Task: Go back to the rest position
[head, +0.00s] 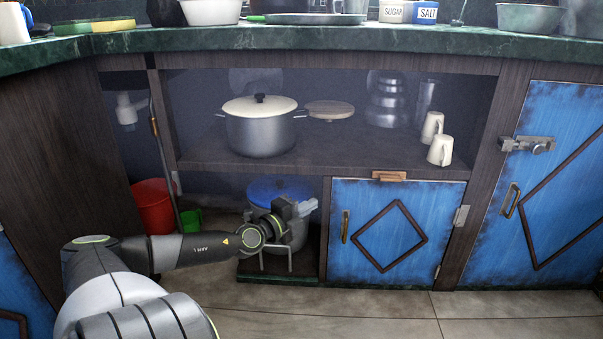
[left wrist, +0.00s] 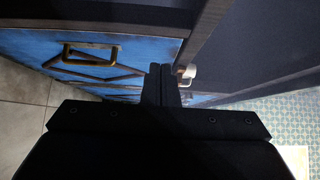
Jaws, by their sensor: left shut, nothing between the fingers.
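My left arm reaches in from the lower left in the head view. My left gripper (head: 308,206) is in front of the open lower compartment, left of the small blue cabinet door (head: 345,260). It partly covers a pot with a blue lid (head: 268,187) standing there. In the left wrist view the two fingers of the left gripper (left wrist: 160,72) are together, with nothing between them. A blue door with a metal handle (left wrist: 90,54) shows at the upper left there. My right gripper is in neither view.
A dark green countertop (head: 300,38) runs across the top, with several items on it. Below it, an open shelf (head: 330,160) holds a lidded pot (head: 260,127) and two white mugs. A red bucket (head: 153,206) stands at the left. The tiled floor (head: 330,315) in front is clear.

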